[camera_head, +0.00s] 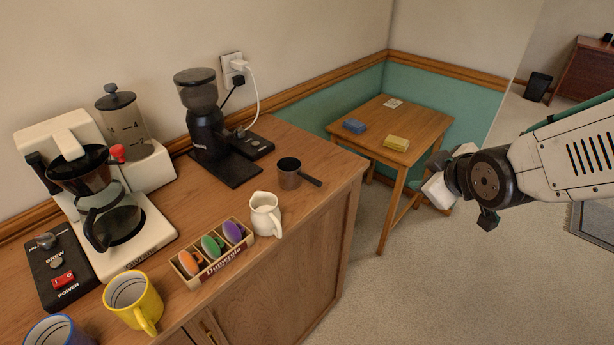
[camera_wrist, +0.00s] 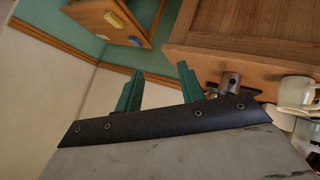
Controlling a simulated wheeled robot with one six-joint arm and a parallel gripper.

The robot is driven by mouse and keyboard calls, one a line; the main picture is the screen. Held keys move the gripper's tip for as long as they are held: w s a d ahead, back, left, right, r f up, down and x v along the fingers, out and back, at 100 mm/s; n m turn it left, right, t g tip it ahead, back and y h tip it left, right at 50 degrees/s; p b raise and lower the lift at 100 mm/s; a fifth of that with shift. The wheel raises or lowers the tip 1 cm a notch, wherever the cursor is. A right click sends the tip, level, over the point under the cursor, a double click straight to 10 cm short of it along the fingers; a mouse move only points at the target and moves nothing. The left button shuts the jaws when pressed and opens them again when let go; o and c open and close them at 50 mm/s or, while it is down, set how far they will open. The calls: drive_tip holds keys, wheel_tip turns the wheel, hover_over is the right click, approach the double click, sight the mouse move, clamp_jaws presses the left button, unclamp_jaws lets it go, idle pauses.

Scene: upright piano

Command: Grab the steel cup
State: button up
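The steel cup (camera_head: 289,173) is a small grey metal cup with a dark handle pointing right. It stands upright on the wooden counter (camera_head: 325,158), near the front edge and right of the coffee grinder. It also shows in the wrist view (camera_wrist: 231,80), just right of my fingers and partly hidden by the gripper. My gripper (camera_wrist: 160,69) has two green fingers spread apart with nothing between them. In the head view my arm is at the right, over the floor and clear of the counter; the fingers are not clearly seen there.
A white pitcher (camera_head: 265,214) stands close in front of the cup. A grinder (camera_head: 207,135), coffee maker (camera_head: 105,210), pod box (camera_head: 212,254) and yellow mug (camera_head: 133,300) fill the counter leftward. A small wooden table (camera_head: 388,118) with blue and yellow items stands beyond.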

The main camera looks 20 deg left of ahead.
drive_tip(key=a+f+n+y, duration=0.4)
drive_tip(key=a, duration=0.6)
drive_tip(key=n+y, duration=0.4)
drive_tip(key=n, duration=0.1)
approach(313, 182)
drive_tip(key=shift+t, duration=0.4)
drive_tip(key=x, duration=0.4)
drive_tip(key=shift+w+a, duration=0.15)
drive_tip(key=shift+a, duration=0.05)
drive_tip(key=shift+a+f, duration=0.1)
drive_tip(key=shift+a, duration=0.2)
drive_tip(key=x, duration=0.7)
drive_tip(key=shift+w+a+f, duration=0.1)
drive_tip(key=shift+f, duration=0.1)
clamp_jaws()
